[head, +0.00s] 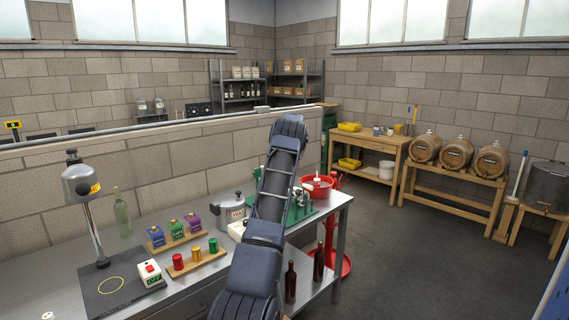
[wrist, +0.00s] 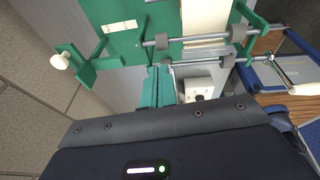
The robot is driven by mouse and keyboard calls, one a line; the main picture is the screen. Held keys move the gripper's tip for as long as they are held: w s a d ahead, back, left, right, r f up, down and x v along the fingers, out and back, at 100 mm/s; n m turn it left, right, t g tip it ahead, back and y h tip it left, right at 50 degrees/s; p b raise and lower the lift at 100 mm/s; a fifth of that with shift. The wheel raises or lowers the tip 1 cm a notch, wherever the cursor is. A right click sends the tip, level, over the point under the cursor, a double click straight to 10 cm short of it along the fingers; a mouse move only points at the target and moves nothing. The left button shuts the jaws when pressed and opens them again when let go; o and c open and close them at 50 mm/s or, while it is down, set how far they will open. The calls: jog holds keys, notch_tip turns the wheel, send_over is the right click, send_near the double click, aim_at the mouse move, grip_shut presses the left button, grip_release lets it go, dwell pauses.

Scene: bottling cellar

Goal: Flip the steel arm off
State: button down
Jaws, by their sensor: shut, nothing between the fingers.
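A steel crank-like arm with a white grip (wrist: 303,89) shows at the right of the wrist view; I cannot tell whether this is the task's steel arm or which position it stands in. It is beside a green bench machine (wrist: 115,35) with steel rollers. In the head view the machine's green base (head: 303,211) is partly hidden behind my arm. My gripper (wrist: 158,72) is shut and empty, its narrow teal fingers over the machine's edge, apart from the crank. A white box with dark spots (wrist: 199,87) lies below, right of the fingers. The head view hides my fingertips.
The steel bench holds a wax pot (head: 231,213), small coloured bottles (head: 174,228), a green bottle (head: 122,215) and a red-and-white switch box (head: 150,273). A red basin (head: 319,187) stands at its right end. Barrels (head: 457,153) stand beyond open floor.

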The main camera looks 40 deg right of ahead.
dwell(0.4)
jog(key=w+v, duration=0.1)
jog(key=v, duration=0.9)
jog(key=shift+s+r, duration=0.35)
jog(key=shift+s, duration=0.1)
jog(key=shift+d, duration=0.1)
